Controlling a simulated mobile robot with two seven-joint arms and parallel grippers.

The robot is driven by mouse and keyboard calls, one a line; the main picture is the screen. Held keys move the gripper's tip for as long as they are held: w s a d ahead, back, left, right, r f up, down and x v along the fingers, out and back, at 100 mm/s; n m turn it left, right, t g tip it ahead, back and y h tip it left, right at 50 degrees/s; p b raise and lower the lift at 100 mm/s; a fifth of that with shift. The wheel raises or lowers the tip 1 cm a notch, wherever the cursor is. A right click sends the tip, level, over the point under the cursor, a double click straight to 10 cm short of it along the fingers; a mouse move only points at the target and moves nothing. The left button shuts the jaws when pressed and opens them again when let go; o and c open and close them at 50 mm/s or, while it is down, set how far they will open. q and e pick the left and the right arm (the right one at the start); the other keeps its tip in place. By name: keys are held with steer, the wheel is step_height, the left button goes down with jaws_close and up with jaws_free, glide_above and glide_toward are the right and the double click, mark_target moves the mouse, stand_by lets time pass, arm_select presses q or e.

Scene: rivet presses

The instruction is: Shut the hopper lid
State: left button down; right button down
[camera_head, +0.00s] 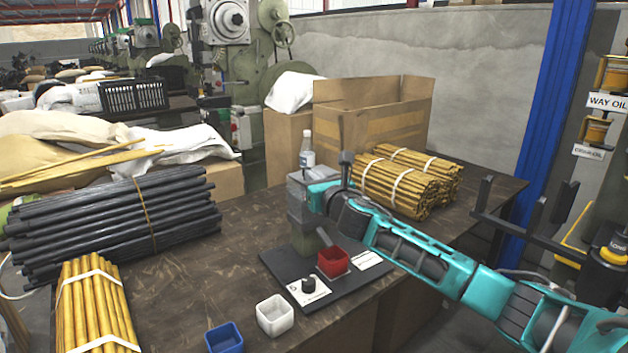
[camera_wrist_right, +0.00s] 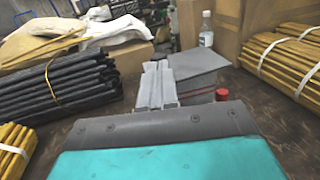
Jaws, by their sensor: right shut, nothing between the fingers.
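The grey hopper (camera_head: 298,203) stands on a short column on a black base board (camera_head: 277,263). A sloping chute leads from it down to a red bin (camera_head: 333,263). In the right wrist view the hopper (camera_wrist_right: 205,80) shows a flat grey top just beyond and right of my fingers. I cannot tell whether that top is the lid, or whether it lies flush. My right gripper (camera_wrist_right: 157,82) is shut and empty, close to the hopper. In the head view my right wrist partly covers the hopper's right side and upper part. My left gripper is not in view.
A clear bottle (camera_head: 307,150) stands behind the hopper. Bundled yellow rods (camera_head: 405,180) lie right, dark rods (camera_head: 110,222) left. A white bin (camera_head: 275,315) and a blue bin (camera_head: 224,338) stand in front. An open carton (camera_head: 385,110) is behind.

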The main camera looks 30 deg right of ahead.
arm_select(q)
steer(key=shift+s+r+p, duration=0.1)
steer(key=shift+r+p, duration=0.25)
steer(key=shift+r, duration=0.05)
arm_select(e)
steer(key=shift+w+a+r+m+g+h, duration=0.15)
steer(key=shift+w+a+m+h, duration=0.05)
steer(key=shift+w+m+h, duration=0.25)
steer(key=shift+w+a+r+m+g+h, duration=0.1)
steer(key=shift+w+a+m+g+h, duration=0.15)
steer(key=shift+h, duration=0.3)
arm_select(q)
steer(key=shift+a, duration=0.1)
arm_select(e)
steer(key=shift+w, duration=0.1)
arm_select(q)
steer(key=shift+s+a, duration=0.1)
